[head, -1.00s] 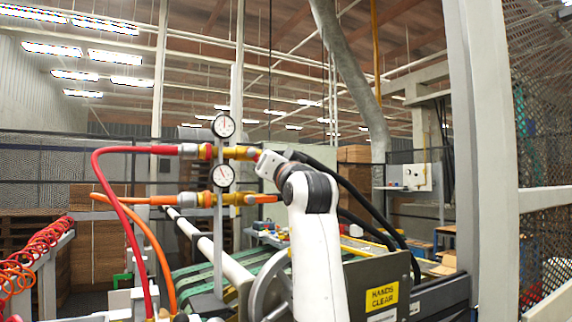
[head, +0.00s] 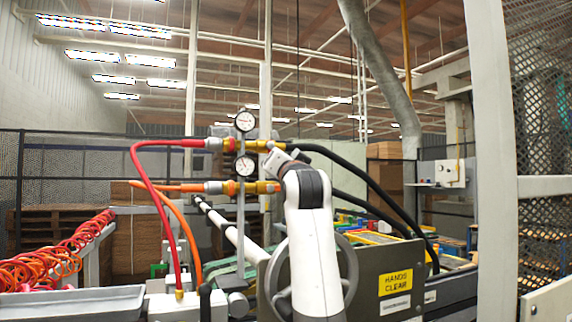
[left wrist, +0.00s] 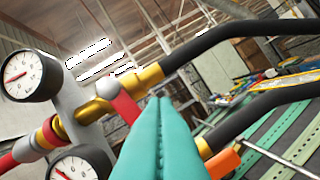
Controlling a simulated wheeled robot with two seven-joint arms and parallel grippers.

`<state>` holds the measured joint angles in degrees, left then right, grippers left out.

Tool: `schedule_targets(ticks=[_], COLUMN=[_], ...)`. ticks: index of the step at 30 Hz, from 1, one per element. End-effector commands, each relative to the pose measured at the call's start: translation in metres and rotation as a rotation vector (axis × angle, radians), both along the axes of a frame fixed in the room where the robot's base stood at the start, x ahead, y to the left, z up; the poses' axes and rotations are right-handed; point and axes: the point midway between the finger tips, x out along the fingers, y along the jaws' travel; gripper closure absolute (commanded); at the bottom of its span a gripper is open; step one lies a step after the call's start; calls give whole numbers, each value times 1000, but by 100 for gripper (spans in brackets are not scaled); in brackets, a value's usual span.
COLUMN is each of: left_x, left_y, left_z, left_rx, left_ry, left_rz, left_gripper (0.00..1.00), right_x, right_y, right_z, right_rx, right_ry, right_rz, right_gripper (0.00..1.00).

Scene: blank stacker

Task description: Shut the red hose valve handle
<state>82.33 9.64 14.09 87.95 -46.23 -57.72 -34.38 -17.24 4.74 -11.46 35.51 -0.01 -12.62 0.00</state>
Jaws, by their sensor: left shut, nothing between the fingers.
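The red handle (left wrist: 122,103) sits on the upper brass valve (left wrist: 90,110) in the left wrist view and points down-right, roughly crosswise to its pipe. In the head view, that upper valve (head: 257,145) is at mid-picture, and my gripper largely hides the handle. My left gripper (head: 274,160) is beside the valve's right end. Its teal fingers (left wrist: 162,103) are shut and empty, with their tips just right of the red handle. I cannot tell whether they touch it. My right gripper is not in view.
An orange handle (left wrist: 223,163) belongs to the lower valve (head: 255,187). Two gauges (head: 244,121) stand on the post. Black hoses (head: 372,192) run off to the right. A red hose (head: 150,180) and an orange hose (head: 187,232) come in from the left. A handwheel (head: 345,262) stands behind my arm.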

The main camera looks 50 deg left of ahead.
Motion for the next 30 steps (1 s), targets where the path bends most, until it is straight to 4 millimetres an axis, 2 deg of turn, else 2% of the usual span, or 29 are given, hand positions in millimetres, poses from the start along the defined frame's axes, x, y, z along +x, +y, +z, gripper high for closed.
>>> schedule_targets(ticks=[6, 12, 16, 21, 30], left_x=[-20, -42, -53, -60, -61], left_y=[-33, -68, -85, -96, -97], left_z=[-16, -27, -31, -32, -31], left_rx=[4, 4, 4, 5, 4], left_ry=[-6, -5, -5, -3, -2], left_rz=[-4, -4, -4, -3, -3], left_gripper=[100, 100, 100, 100, 100], right_x=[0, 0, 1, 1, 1], right_y=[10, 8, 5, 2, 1], right_z=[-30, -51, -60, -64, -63], right_rx=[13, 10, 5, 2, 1], right_ry=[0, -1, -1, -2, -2], right_rz=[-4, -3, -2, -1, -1], right_gripper=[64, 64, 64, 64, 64])
